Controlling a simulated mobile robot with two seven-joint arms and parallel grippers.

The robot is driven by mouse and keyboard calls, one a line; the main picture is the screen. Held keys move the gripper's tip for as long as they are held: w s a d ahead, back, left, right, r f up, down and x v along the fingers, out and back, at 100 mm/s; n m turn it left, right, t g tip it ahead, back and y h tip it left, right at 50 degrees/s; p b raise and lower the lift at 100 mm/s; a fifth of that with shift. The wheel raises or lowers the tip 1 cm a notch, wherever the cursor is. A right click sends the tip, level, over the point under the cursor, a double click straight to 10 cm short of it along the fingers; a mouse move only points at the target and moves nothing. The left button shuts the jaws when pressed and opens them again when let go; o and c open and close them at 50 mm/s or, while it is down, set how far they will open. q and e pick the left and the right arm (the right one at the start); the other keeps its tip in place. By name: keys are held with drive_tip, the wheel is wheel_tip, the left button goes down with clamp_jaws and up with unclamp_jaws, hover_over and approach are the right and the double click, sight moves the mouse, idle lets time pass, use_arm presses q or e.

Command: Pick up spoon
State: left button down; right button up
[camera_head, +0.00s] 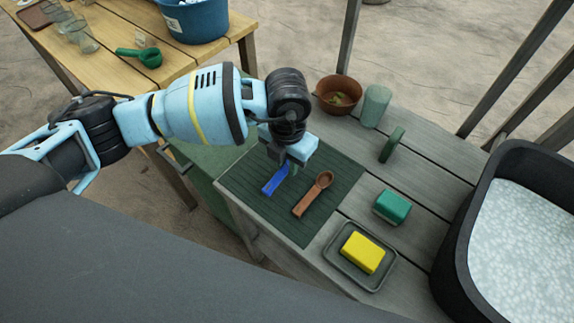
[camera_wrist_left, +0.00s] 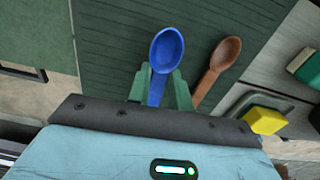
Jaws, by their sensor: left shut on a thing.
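My left gripper (camera_head: 287,166) reaches down over the dark green ribbed mat (camera_head: 342,180). It is shut on a blue spoon (camera_head: 275,182). In the left wrist view the blue spoon (camera_wrist_left: 165,58) stands between the two green fingers (camera_wrist_left: 158,88), with its bowl away from the wrist. In the head view the gripper hides part of this spoon, and I cannot tell whether it still touches the mat. A brown spoon (camera_head: 311,196) lies on the mat just right of it, apart from the gripper; it also shows in the left wrist view (camera_wrist_left: 217,70). My right gripper is not in view.
Right of the mat are a green-and-white sponge (camera_head: 392,206) and a yellow block (camera_head: 362,252) on a grey tray (camera_head: 337,262). A brown bowl (camera_head: 338,98), a green cup (camera_head: 375,106) and a green upright piece (camera_head: 392,144) stand behind. A black basin (camera_head: 452,240) is at right.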

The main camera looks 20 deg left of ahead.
use_arm(q)
drive_tip(key=s+d, duration=0.3)
drive_tip(key=s, duration=0.1)
drive_tip(key=s+d+r, duration=0.1)
drive_tip(key=s+d, duration=0.2)
drive_tip(key=s, duration=0.1)
drive_tip(key=s+d+r, duration=0.1)
drive_tip(key=s+d, duration=0.3)
drive_tip(key=shift+s+r, duration=0.2)
drive_tip(key=shift+r, duration=0.05)
drive_tip(key=shift+w+a+r+m, duration=0.15)
drive_tip(key=shift+w+a+m, duration=0.35)
drive_tip(key=shift+m, duration=0.4)
drive_tip(key=w+a+r+m, duration=0.4)
drive_tip(key=a+m, duration=0.5)
drive_tip(key=m, duration=0.6)
drive_tip(key=w+a+r+m, duration=0.4)
drive_tip(key=a+m, duration=0.4)
drive_tip(key=m, duration=0.7)
drive_tip(key=shift+a+r+m, duration=0.35)
drive_tip(key=shift+r+m, duration=0.05)
drive_tip(key=shift+r, duration=0.4)
drive_tip(key=shift+a, duration=0.1)
